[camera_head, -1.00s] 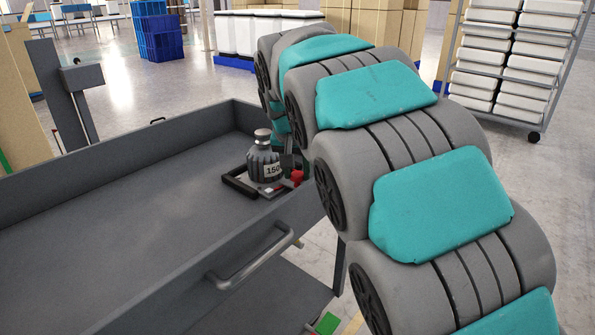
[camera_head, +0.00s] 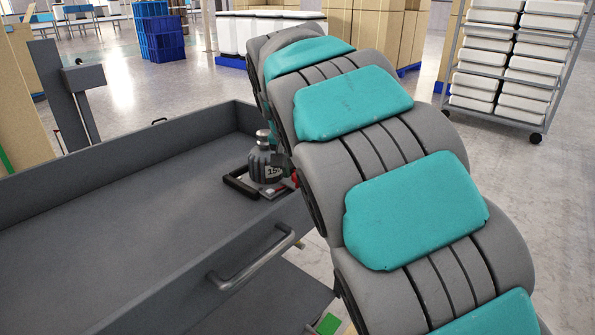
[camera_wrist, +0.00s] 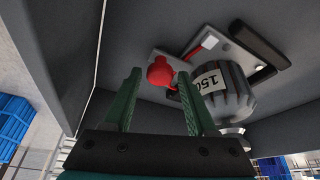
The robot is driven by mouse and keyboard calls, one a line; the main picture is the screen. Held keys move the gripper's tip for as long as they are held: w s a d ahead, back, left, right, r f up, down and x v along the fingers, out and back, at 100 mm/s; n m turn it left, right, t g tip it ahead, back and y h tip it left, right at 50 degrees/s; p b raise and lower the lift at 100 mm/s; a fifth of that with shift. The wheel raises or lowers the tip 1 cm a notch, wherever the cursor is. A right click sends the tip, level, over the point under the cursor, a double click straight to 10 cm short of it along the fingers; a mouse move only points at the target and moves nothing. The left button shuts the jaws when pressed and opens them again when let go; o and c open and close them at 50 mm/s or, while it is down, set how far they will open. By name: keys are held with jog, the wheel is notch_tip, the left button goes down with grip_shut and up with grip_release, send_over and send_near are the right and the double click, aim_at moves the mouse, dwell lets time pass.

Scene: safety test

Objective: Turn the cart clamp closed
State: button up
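The clamp fixture sits inside the grey cart (camera_head: 100,225), near its right wall. It has a flat plate with a dark handle (camera_head: 240,184) and a red knob, which shows in the wrist view (camera_wrist: 160,72). A grey ribbed weight (camera_head: 261,162) marked 150 stands on the plate; it also shows in the wrist view (camera_wrist: 226,92). My gripper (camera_wrist: 158,80) is open, with its two green fingers on either side of the red knob. I cannot tell whether they touch it. In the head view my arm hides the gripper and part of the knob.
The cart's raised walls surround the fixture, with a metal push handle (camera_head: 250,262) on the near side. The cart floor left of the fixture is clear. A rack of white bins (camera_head: 515,55) and blue crates (camera_head: 160,38) stand farther back.

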jog(key=shift+o, duration=0.8)
jog(key=shift+r, duration=0.1)
jog(key=v, duration=0.7)
jog(key=shift+r, duration=0.25)
jog(key=shift+s+a, duration=0.1)
